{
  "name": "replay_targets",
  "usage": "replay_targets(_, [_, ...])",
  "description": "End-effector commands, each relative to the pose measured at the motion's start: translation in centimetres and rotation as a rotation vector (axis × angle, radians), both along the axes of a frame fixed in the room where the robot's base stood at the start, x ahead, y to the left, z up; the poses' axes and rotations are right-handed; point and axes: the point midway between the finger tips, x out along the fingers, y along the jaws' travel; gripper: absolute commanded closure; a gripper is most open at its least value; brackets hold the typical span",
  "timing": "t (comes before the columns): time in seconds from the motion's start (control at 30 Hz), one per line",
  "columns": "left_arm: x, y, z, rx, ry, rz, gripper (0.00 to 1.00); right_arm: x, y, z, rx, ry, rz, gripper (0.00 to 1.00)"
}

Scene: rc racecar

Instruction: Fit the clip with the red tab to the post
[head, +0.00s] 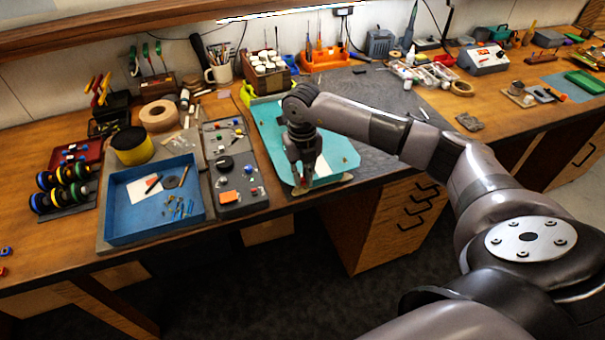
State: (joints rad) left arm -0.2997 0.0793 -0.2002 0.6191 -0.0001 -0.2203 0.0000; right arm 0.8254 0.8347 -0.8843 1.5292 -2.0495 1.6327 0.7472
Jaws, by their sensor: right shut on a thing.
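My right gripper (302,178) points down over the near end of a teal car body (338,158) with a white stripe, lying on the bench. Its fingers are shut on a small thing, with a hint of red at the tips. This looks like the clip with the red tab, but it is too small to make out clearly. The post is hidden or too small to tell, so I cannot tell whether clip and post touch. My left gripper is not in view.
Left of the car body stands a grey organiser (242,205) with small coloured parts. The dark mat (385,130) to the right has free room.

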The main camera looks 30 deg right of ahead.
Motion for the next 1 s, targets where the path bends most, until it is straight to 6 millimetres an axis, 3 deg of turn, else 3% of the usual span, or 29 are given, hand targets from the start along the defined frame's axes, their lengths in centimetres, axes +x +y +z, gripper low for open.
replay_targets(1.0, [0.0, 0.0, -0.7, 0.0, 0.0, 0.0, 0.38, 1.0, -0.3, -0.1, -0.001, 0.0, -0.001, 1.0])
